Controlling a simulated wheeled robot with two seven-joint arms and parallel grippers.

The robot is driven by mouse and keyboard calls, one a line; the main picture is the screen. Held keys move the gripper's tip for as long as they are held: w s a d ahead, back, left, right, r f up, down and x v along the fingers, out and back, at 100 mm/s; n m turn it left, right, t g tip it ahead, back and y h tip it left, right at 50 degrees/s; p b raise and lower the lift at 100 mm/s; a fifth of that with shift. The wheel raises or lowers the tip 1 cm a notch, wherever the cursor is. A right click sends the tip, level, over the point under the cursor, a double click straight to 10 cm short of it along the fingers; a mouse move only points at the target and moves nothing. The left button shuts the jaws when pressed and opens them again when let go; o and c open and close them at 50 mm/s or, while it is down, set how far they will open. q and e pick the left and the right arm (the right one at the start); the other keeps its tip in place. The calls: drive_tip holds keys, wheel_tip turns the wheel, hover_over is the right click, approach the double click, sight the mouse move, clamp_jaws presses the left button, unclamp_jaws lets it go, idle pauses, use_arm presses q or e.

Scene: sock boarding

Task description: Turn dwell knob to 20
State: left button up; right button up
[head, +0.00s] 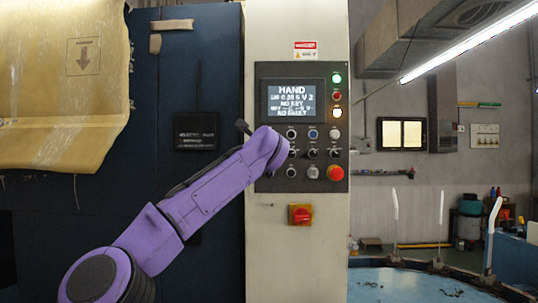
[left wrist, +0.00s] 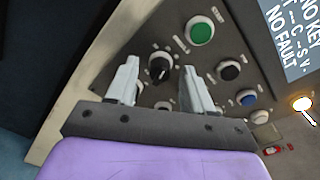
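A black knob (left wrist: 158,69) with a pointer mark is on the dark control panel (head: 264,95) in the left wrist view. Its label and scale are too small to read, so I cannot tell its setting or confirm that it is the dwell knob. My left gripper (left wrist: 159,76) is open, with one fingertip on either side of this knob and a visible gap to each. In the head view my purple left wrist covers the left edge of the panel's control rows and hides the gripper and this knob. My right gripper is not in view.
A green button (left wrist: 200,33), a black button (left wrist: 228,71) and a blue button (left wrist: 246,98) sit close by. The panel also has a lit screen (head: 293,99) and a red button (head: 335,173). A red rotary switch (head: 301,214) is below.

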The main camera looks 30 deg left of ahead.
use_arm(q)
drive_tip(key=b+v, duration=0.5)
drive_tip(key=v, duration=0.5)
drive_tip(key=shift+s+d, duration=0.15)
drive_tip(key=shift+s, duration=0.05)
